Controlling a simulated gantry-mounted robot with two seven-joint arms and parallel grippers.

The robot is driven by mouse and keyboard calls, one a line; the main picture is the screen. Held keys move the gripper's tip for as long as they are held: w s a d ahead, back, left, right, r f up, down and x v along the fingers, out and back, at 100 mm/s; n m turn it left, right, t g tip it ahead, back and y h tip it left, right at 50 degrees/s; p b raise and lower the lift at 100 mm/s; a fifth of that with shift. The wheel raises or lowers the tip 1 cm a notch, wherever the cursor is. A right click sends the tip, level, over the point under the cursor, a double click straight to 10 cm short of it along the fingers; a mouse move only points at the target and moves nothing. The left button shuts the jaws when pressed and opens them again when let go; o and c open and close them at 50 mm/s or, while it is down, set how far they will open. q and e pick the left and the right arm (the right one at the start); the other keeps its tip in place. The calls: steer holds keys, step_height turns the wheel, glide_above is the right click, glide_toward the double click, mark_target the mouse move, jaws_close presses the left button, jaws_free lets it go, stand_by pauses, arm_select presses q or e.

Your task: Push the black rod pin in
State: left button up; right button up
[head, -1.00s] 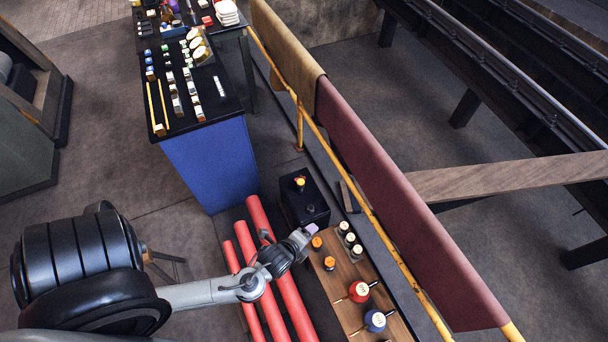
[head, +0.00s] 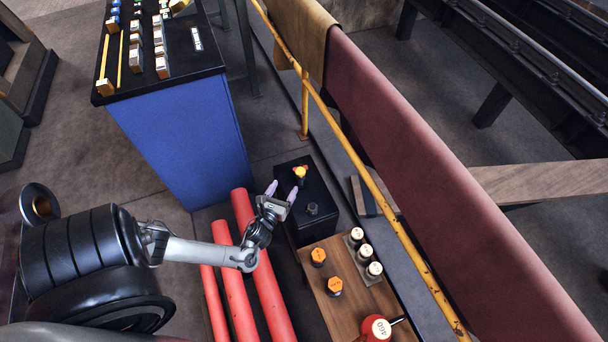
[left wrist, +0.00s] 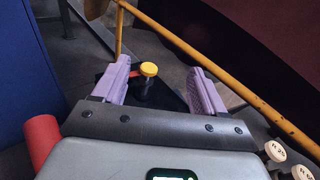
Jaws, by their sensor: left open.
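A black box (head: 318,232) stands on the floor beyond the wooden board. On its top are a yellow-capped fitting (head: 300,172) with a bit of red and a small dark knob (head: 312,208). I cannot tell for sure which part is the black rod pin. My left gripper (head: 282,189) is open, its pale purple fingers at the box's near left side, close to the yellow cap. In the left wrist view, the yellow cap on its dark post (left wrist: 148,70) shows between the spread fingers, apparently beyond them and untouched. My right gripper is not in view.
Red pipes (head: 232,282) lie under my left arm. A wooden board (head: 340,285) carries orange-topped and white-topped knobs and a red ball. A yellow rail (head: 375,190) with a maroon cloth runs along the right. A blue-sided table (head: 180,140) stands at the left.

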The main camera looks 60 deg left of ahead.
arm_select(q)
steer(key=m+b, duration=0.1)
steer(key=b, duration=0.7)
glide_toward(302, 168)
steer(key=s+r, duration=0.1)
steer(key=s, duration=0.2)
step_height(302, 168, down, 3)
steer(key=w+t+b, duration=0.2)
steer(key=b, duration=0.3)
steer(key=b+x, duration=0.5)
steer(key=x, duration=0.4)
steer(key=shift+w+a, duration=0.1)
steer(key=shift+b+x, duration=0.45)
steer(key=shift+x, duration=0.45)
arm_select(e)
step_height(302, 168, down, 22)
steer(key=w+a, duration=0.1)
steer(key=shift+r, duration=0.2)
arm_select(q)
steer(key=shift+c, duration=0.3)
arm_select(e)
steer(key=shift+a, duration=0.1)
